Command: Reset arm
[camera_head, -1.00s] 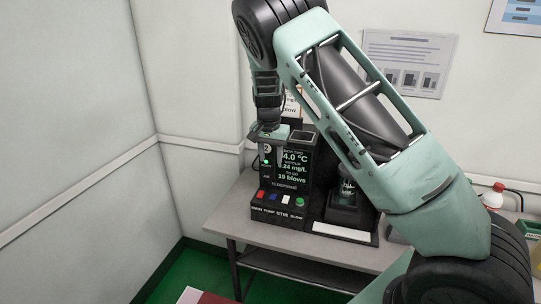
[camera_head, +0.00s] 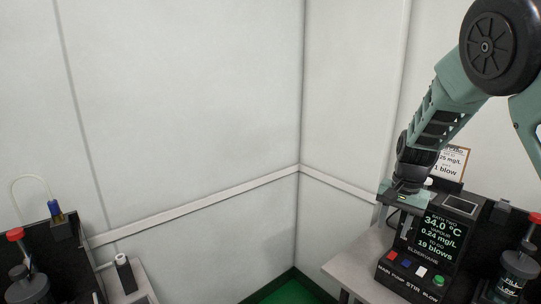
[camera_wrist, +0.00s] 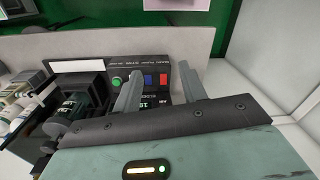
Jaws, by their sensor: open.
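My arm comes in from the upper right of the head view. My gripper (camera_head: 404,217) points down at the left side of the black bath station (camera_head: 398,284), in front of its screen (camera_head: 439,236). In the wrist view my gripper (camera_wrist: 158,80) has its two grey fingers apart, with nothing clearly held between them. The station's front panel (camera_wrist: 138,82) lies beyond the fingers. The screen reads 34.0 °C, 0.24 mg/L and 19 blows. I cannot tell from the head view whether the fingers touch the station.
A jar (camera_head: 515,266) stands right of the screen. A sign (camera_head: 451,162) is behind the station. Another bench at lower left bears black equipment (camera_head: 62,232) and a white-capped item (camera_head: 124,273). Bare wall and green floor (camera_head: 297,287) lie between the benches. Bottles (camera_wrist: 22,100) show in the wrist view.

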